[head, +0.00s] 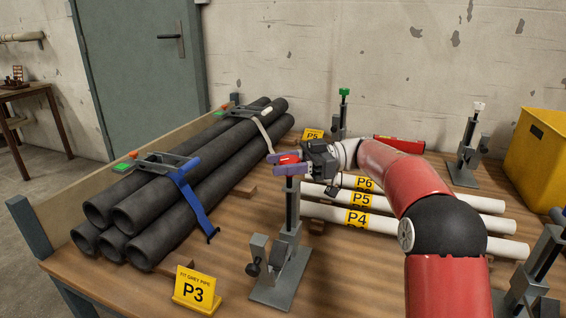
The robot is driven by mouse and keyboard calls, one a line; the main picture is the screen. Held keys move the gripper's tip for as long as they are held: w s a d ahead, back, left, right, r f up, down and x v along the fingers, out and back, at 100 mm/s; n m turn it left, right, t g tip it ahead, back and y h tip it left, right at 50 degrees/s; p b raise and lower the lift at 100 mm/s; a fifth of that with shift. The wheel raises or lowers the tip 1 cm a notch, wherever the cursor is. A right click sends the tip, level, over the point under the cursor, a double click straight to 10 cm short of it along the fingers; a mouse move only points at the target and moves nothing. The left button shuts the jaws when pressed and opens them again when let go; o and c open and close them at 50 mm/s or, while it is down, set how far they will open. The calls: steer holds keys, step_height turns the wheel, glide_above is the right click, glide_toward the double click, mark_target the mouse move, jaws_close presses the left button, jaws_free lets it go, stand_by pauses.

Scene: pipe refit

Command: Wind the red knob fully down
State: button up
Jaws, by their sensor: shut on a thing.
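The red knob (289,158) sits on top of a grey upright stand (293,212) near the front middle of the table. My gripper (286,163) comes in from the right and is shut on the red knob, with a purple finger on either side of it. The fingers hide part of the knob. The stand's flat base plate rests on the table beside a small clamp block with a dark side knob.
Strapped dark pipes (190,180) lie stacked at left. White pipes labelled P4, P5 and P6 (430,226) lie behind my arm. A green-topped stand (342,115), a white-topped stand (468,150) and a yellow box (540,160) stand farther back. A P3 sign (197,289) stands in front.

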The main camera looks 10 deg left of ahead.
steer(key=shift+s+f+n+g+h, duration=0.1)
steer(key=shift+n+g+h, duration=0.65)
steer(key=shift+g, duration=0.25)
steer(key=shift+s+f+n+g+h, duration=0.1)
steer(key=shift+n+g+h, duration=0.55)
steer(key=shift+n+g, duration=0.3)
steer(key=shift+r+g+h, duration=0.1)
steer(key=shift+g+h, duration=0.2)
steer(key=shift+g, duration=0.15)
steer(key=o, duration=0.9)
steer(key=shift+s, duration=0.1)
steer(key=shift+o, duration=0.5)
steer(key=shift+d, duration=0.1)
steer(key=shift+a+m+t+y, duration=0.3)
steer(key=shift+t+y, duration=0.2)
steer(key=shift+t, duration=0.1)
